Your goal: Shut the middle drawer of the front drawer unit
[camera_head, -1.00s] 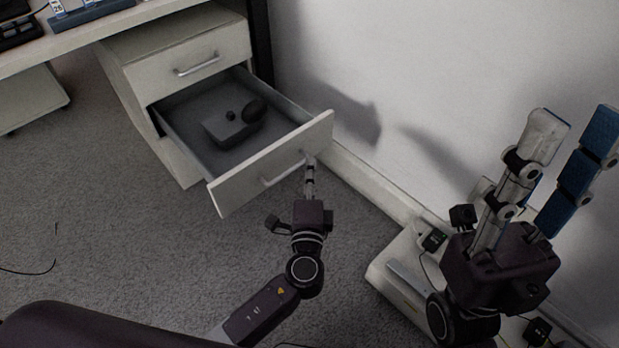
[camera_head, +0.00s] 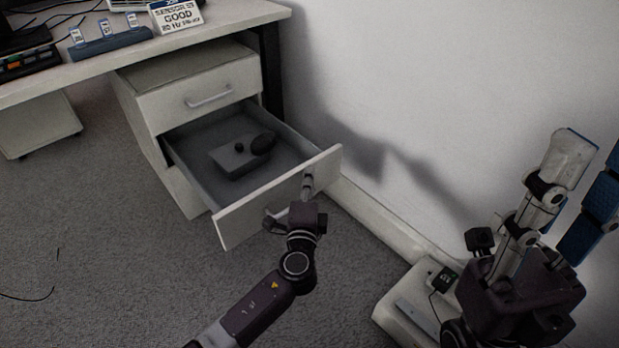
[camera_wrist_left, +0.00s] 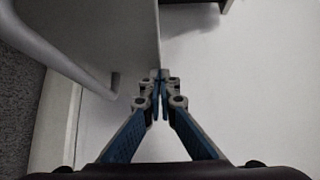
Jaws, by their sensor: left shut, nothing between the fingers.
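The front drawer unit (camera_head: 152,110) is pale, under the desk. Its middle drawer (camera_head: 240,212) stands pulled well open, holding a grey box (camera_head: 232,163) with dark round items on it. Its bar handle (camera_head: 282,213) is partly hidden by my left gripper. My left gripper (camera_head: 308,178) is shut and empty, its tips at the right part of the drawer front, near the top edge. In the left wrist view the closed tips (camera_wrist_left: 159,80) overlap the edge of the drawer front (camera_wrist_left: 120,35); contact is unclear. My right gripper (camera_head: 588,160) is open at the right, away from the drawer.
The top drawer (camera_head: 200,85) is shut. The wall (camera_head: 420,90) runs close along the right of the open drawer. A white device (camera_head: 400,310) sits on the floor at lower right. The desk (camera_head: 225,18) overhangs the unit.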

